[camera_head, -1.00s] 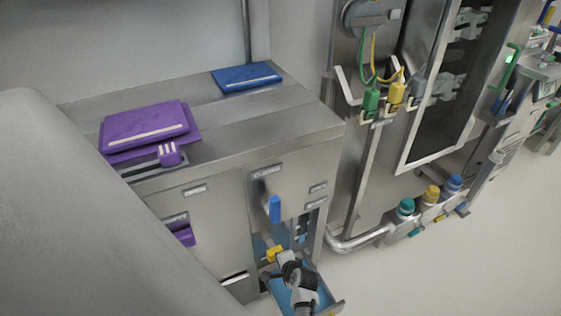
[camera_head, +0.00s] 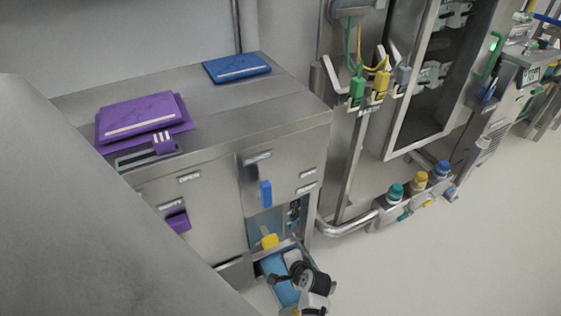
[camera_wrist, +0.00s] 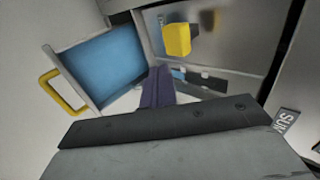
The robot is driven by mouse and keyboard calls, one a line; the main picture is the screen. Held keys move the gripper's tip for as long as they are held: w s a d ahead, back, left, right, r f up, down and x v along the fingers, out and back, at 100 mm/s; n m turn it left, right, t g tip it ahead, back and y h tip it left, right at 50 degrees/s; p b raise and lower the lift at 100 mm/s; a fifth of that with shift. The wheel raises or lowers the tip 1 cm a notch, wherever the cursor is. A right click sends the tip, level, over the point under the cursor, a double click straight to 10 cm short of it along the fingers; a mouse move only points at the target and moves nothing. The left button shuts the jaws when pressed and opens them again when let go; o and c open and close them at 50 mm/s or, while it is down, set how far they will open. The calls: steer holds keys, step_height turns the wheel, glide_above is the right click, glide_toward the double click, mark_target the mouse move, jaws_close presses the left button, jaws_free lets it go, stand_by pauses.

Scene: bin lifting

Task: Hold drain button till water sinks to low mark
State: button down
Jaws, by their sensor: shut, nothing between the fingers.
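A steel cabinet (camera_head: 222,172) has a pulled-out bin (camera_head: 272,265) low on its front with a flat blue inside; it also shows in the wrist view (camera_wrist: 106,64). A yellow block-like knob (camera_head: 270,241) sits on the front just above the bin and shows close up in the wrist view (camera_wrist: 177,40). I cannot tell whether it is the drain button. My gripper (camera_head: 293,257) is shut and empty by the bin's right side. In the wrist view its dark fingers (camera_wrist: 158,88) point between bin and knob, apart from the knob. I make out no low mark.
A blue handle (camera_head: 265,194) is above the knob. Purple (camera_head: 140,115) and blue (camera_head: 236,68) lids lie on the cabinet top. A metal pipe (camera_head: 345,227) with several coloured valve caps runs low at right. The right floor is clear.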

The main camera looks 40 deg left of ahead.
steer(key=shift+v, duration=1.15)
steer(key=shift+w, duration=0.1)
